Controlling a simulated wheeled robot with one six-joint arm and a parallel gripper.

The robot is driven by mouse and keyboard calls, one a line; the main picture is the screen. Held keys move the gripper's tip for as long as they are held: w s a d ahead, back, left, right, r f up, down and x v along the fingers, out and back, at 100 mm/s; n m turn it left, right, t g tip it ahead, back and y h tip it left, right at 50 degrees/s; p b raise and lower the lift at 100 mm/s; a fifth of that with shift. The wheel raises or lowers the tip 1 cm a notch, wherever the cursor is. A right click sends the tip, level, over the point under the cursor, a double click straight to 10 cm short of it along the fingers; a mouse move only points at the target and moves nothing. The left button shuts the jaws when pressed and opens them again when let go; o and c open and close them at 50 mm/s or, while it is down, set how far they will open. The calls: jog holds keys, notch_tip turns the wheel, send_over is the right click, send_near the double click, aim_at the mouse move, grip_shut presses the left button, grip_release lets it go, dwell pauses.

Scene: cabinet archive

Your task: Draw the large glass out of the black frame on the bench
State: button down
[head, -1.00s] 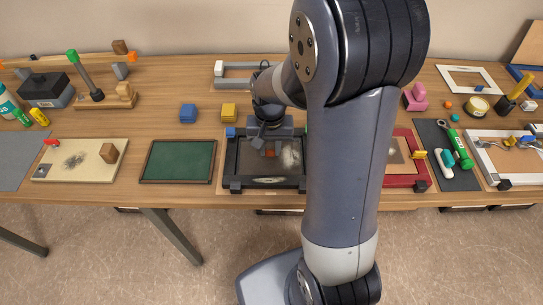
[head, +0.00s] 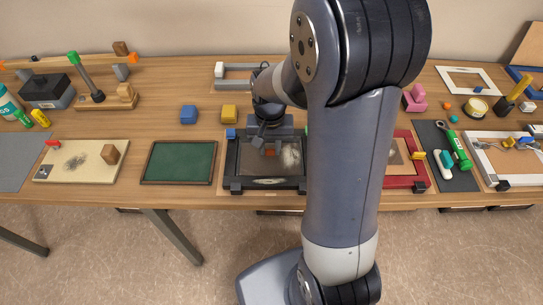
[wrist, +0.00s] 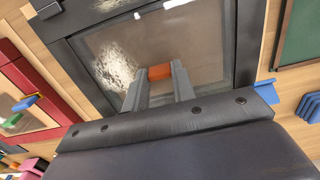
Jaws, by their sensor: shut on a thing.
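The black frame (head: 232,168) lies on the bench, left of my forearm in the head view. The wrist view shows its dark bars (wrist: 246,45) close up. The large glass (head: 255,166) lies within the frame, a grey translucent pane with a pale frosted patch; it also fills the middle of the wrist view (wrist: 197,48). My gripper (wrist: 158,82) is over the glass, its two fingers shut on an orange tab (wrist: 159,72) at the glass. In the head view my gripper (head: 269,149) is small and partly hidden by my wrist.
A green board (head: 178,162) lies left of the frame, a red frame (head: 421,172) to the right, partly behind my arm. Blue (head: 188,115) and yellow (head: 229,113) blocks stand behind. A grey rack (head: 233,84) is farther back. Bare bench separates some items.

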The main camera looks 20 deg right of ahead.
jog(key=shift+r, duration=0.35)
jog(key=shift+r+p, duration=0.15)
jog(key=shift+p, duration=0.15)
jog(key=shift+r+p, duration=1.4)
jog(key=shift+r, duration=0.35)
